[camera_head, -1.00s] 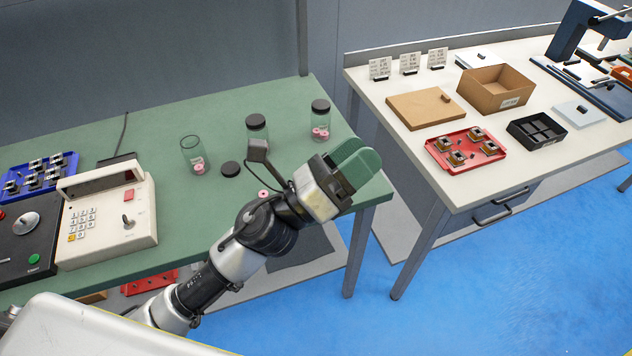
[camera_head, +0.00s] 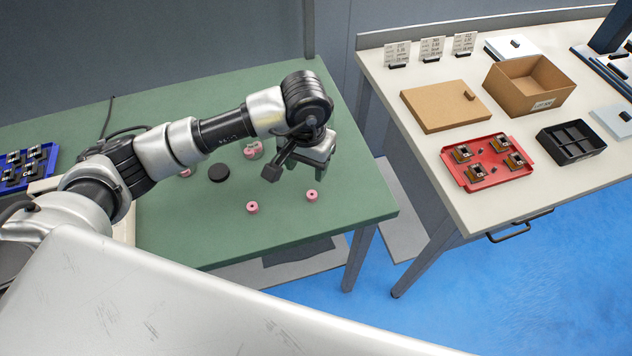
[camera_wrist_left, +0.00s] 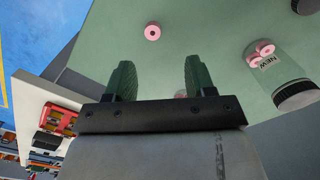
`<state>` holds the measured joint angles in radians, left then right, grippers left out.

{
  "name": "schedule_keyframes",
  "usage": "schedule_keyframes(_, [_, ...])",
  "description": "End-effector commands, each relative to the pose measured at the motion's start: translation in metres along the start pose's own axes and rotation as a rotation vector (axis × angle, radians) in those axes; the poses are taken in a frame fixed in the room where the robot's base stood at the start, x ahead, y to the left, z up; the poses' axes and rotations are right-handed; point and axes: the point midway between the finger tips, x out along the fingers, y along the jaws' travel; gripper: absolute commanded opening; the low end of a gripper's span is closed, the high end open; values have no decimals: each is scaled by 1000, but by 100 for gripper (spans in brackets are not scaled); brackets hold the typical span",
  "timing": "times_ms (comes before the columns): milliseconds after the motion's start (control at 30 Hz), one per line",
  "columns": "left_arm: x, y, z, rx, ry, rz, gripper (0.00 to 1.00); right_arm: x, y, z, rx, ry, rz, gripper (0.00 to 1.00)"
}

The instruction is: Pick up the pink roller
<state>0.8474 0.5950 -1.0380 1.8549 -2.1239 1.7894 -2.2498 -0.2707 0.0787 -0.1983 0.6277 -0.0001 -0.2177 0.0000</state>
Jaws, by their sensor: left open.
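Two loose pink rollers lie on the green table in the head view: one (camera_head: 252,207) nearer the front and one (camera_head: 312,195) just below my left gripper (camera_head: 316,160) in the picture. My left gripper points down over the table, open, with nothing seen held. In the left wrist view its two green fingers (camera_wrist_left: 159,65) stand apart. A pink roller (camera_wrist_left: 152,32) lies on the table beyond the fingertips there. Another pinkish bit (camera_wrist_left: 180,95) shows between the fingers, mostly hidden by the gripper body. My right gripper is not in view.
A clear jar (camera_wrist_left: 278,75) labelled NEW holds pink rollers. More pink rollers (camera_head: 253,150) show behind my arm. The white table (camera_head: 440,165) at right bears a red tray (camera_head: 487,182) and an open box (camera_head: 520,105).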

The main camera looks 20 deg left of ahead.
Motion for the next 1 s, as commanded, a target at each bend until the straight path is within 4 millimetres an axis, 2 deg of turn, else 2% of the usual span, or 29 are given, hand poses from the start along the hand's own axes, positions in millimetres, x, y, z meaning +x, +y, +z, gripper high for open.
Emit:
schedule_keyframes(200, [33,2,1,-1,-4,5,55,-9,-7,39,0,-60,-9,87])
schedule_keyframes(300, [40,2,1,0,-3,5,55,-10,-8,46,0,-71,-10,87])
schedule_keyframes(433, [50,6,0,-1,-5,8,55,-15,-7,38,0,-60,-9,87])
schedule_keyframes(633, [81,10,-3,-3,-6,8,55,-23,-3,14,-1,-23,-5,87])
schedule_keyframes(800, [93,10,-3,-1,-2,7,55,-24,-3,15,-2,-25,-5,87])
schedule_keyframes(1000, [93,10,-4,0,-1,7,53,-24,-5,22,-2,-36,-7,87])
